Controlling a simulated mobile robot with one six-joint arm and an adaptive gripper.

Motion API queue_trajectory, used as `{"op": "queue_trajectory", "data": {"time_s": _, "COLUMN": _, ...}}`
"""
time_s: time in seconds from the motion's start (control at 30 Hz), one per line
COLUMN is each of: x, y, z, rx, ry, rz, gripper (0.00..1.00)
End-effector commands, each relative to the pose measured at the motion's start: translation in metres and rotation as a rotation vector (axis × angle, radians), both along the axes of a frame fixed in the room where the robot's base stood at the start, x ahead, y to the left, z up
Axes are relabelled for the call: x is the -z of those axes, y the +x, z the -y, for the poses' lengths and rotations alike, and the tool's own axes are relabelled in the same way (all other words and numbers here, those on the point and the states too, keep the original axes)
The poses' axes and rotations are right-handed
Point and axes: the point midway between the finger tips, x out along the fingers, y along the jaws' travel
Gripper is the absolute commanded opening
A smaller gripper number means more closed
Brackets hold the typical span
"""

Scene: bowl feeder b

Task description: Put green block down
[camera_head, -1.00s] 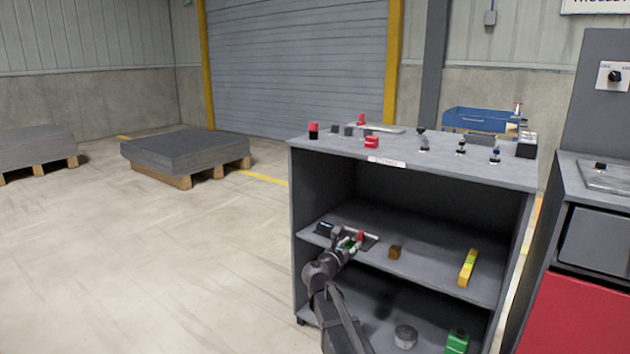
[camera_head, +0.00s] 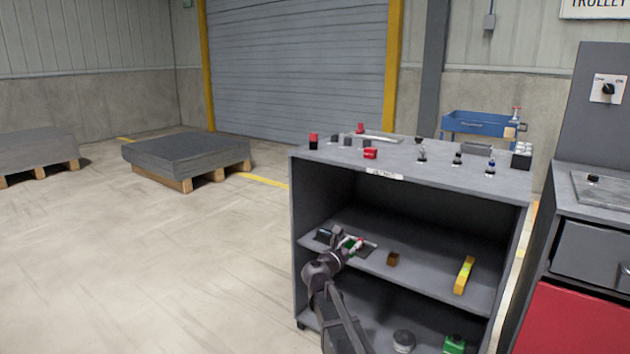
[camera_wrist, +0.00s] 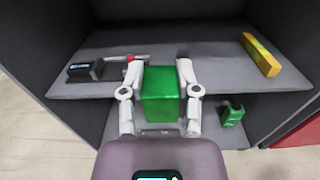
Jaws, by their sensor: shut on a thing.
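The green block (camera_wrist: 160,95) is between the two fingers of my gripper (camera_wrist: 160,72) in the wrist view, which is shut on it. In the head view my gripper (camera_head: 350,247) reaches into the grey cabinet at its middle shelf (camera_head: 425,268), near the left side. The green block (camera_head: 350,244) shows there only as a small green patch between the fingers. In the wrist view the block is in front of the shelf's front edge; I cannot tell whether it touches the shelf.
A dark caliper-like tool (camera_wrist: 100,68) lies left of my gripper on the shelf. A brown block (camera_head: 393,258) and a yellow level (camera_head: 464,275) lie to the right. A green object (camera_head: 454,344) and a grey round object (camera_head: 403,341) are on the lower shelf. Free shelf lies between.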

Motion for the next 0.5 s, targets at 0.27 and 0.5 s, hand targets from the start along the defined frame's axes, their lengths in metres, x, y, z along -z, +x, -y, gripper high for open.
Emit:
{"op": "queue_trajectory", "data": {"time_s": 0.27, "x": -0.047, "y": 0.0, "z": 0.0, "rx": 0.0, "ry": 0.0, "rz": 0.0, "gripper": 0.0}}
{"op": "queue_trajectory", "data": {"time_s": 0.5, "x": -0.08, "y": 0.0, "z": 0.0, "rx": 0.0, "ry": 0.0, "rz": 0.0, "gripper": 0.0}}
